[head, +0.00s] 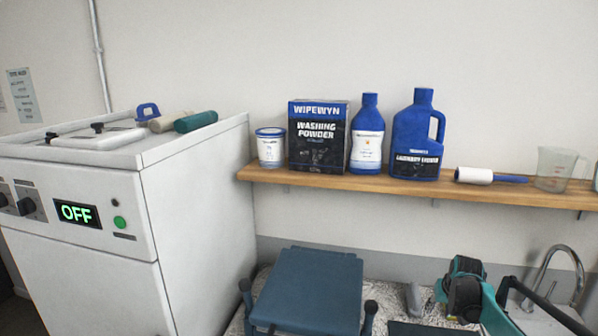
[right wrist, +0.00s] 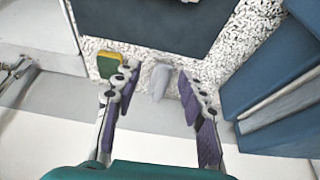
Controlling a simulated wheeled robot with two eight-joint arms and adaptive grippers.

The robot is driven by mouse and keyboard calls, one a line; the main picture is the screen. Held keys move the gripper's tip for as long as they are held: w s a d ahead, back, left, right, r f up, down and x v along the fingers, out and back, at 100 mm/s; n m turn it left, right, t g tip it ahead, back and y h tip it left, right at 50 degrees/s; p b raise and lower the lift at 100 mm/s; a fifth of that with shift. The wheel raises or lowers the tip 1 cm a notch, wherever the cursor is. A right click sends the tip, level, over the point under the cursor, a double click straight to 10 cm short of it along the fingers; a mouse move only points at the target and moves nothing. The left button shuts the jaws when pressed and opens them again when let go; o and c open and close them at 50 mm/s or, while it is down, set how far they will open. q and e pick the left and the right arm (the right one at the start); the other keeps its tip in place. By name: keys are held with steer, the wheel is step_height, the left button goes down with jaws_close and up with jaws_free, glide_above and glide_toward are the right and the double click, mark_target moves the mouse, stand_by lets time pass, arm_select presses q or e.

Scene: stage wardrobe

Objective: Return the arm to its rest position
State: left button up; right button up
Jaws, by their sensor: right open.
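My right gripper (right wrist: 155,72) is open in the right wrist view, with its two purple-padded fingers apart. A pale grey object (right wrist: 158,80) shows between the fingers, on the surface beyond them; I see no contact with it. In the head view my right wrist, teal and dark grey, is low at the right, in front of the wall and below the shelf; its fingertips cannot be made out there. My left gripper is not in view.
A wooden shelf (head: 258,176) holds a washing powder box (head: 318,137), blue bottles and a lint roller (head: 474,175). A white machine (head: 80,248) stands left. A blue-grey object (head: 305,290) is below the shelf. The wrist view shows a yellow-green sponge (right wrist: 108,66) and dark panel (right wrist: 150,22).

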steer(key=s+a+r+n+t+b, duration=0.1)
steer(key=s+a+r+b, duration=0.2)
steer(key=s+a, duration=0.5)
steer(key=s+a+r+t+b, duration=0.1)
steer(key=s+a+r+b, duration=0.1)
steer(key=s+a, duration=0.65)
arm_select(q)
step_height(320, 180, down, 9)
steer(key=b, duration=0.3)
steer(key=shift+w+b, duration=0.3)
steer(key=shift+b, duration=0.1)
arm_select(e)
steer(key=s+a+f, duration=0.2)
steer(key=s+a, duration=0.1)
steer(key=s, duration=0.2)
steer(key=s+a+f+n, duration=0.1)
steer(key=s+a+f, duration=0.1)
steer(key=s, duration=0.3)
steer(key=s+a+f+y, duration=0.1)
steer(key=s+a+f, duration=0.2)
steer(key=s, duration=0.3)
steer(key=shift+a+f+n+t, duration=0.3)
steer(key=shift+f+t, duration=0.1)
steer(key=shift+f, duration=0.3)
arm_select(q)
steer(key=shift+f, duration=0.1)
